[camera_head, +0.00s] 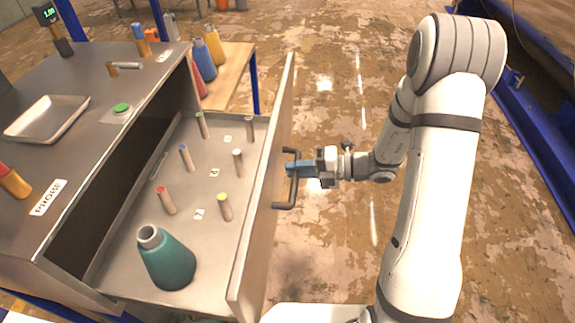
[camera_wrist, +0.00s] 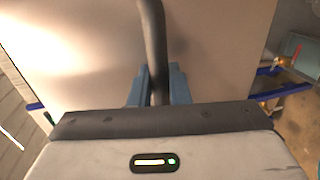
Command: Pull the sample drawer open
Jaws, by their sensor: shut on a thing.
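The sample drawer (camera_head: 228,160) stands pulled out from the metal cabinet (camera_head: 100,130), with its inside showing in the head view. Its front panel carries a dark bar handle (camera_head: 292,182). My gripper (camera_head: 293,169) is shut on this handle, its blue fingers on either side of the bar. In the wrist view my gripper (camera_wrist: 159,88) also shows around the handle (camera_wrist: 153,40), in front of the pale drawer front (camera_wrist: 75,50). The drawer holds several small capped vials and a teal bottle (camera_head: 167,262) near its front-left corner.
A metal tray (camera_head: 47,118), a green button (camera_head: 121,108) and a card reading "PROBE" (camera_head: 47,198) are on the cabinet top. A wooden table (camera_head: 232,75) with coloured bottles stands behind. The floor (camera_head: 325,240) beside the drawer front looks clear.

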